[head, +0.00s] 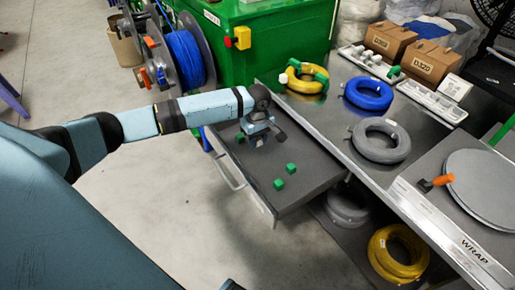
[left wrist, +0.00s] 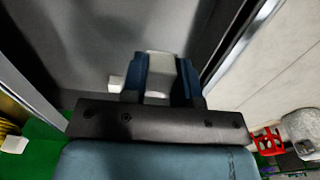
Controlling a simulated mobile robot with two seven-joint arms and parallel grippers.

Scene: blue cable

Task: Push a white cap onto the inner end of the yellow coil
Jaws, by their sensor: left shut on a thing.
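The yellow coil (head: 303,84) lies on the metal table with green clips around it. A white cap-like piece (head: 283,78) shows at its left side. My left gripper (head: 258,138) is low over the open grey drawer (head: 316,177), left of and nearer than the coil. In the left wrist view its blue fingers (left wrist: 164,75) are shut on a white cap (left wrist: 159,72). A second small white piece (left wrist: 116,84) lies beside the left finger. The coil's edge shows at the far left there (left wrist: 8,130). The inner end of the coil is too small to make out. My right gripper is out of view.
Green blocks (head: 291,168) lie in the drawer. A blue coil (head: 368,94) and a grey coil (head: 381,140) lie on the table. A cable reel (head: 185,58) stands behind my arm.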

